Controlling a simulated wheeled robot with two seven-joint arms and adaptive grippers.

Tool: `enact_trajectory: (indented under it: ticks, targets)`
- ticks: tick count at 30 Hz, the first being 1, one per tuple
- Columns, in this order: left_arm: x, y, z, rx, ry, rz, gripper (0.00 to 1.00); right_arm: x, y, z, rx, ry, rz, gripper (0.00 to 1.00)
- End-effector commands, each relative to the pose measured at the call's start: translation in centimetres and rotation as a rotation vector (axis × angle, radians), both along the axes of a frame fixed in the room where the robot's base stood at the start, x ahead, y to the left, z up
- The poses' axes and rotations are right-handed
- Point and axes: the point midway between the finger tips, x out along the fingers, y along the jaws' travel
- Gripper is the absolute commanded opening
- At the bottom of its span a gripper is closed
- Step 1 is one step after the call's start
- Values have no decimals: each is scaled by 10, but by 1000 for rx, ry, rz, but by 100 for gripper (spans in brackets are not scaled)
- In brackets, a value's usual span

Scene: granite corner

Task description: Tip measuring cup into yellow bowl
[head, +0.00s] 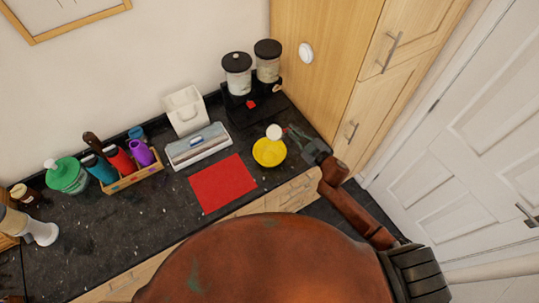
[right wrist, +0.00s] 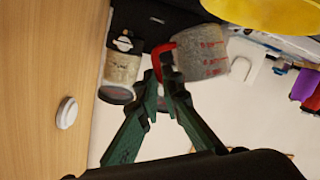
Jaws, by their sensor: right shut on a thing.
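The measuring cup (right wrist: 205,55) has a pale body with red markings and a red handle (right wrist: 158,62). In the head view its white round top (head: 274,132) shows at the far rim of the yellow bowl (head: 268,153). The bowl stands on the dark counter; part of it also shows at the top of the right wrist view (right wrist: 270,12). My right gripper (head: 290,132) comes in from the right and its fingers (right wrist: 163,80) are shut on the red handle. I cannot tell the cup's exact tilt or height. My left gripper is not in view.
A red mat (head: 222,184) lies left of the bowl. A dispenser with two black-lidded jars (head: 238,80) stands behind. A grey-white box (head: 198,146) and a wooden rack (head: 135,177) of bottles stand further left. A wooden cabinet (head: 325,60) rises at the right.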

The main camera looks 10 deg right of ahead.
Motion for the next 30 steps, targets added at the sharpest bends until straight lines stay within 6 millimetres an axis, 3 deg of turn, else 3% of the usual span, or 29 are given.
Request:
enact_trajectory:
  ticks: [12,30]
  targets:
    - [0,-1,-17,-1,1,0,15,-1,2,1,-52,-67,1,0]
    - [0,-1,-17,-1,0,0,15,-1,2,2,-59,-73,1,0]
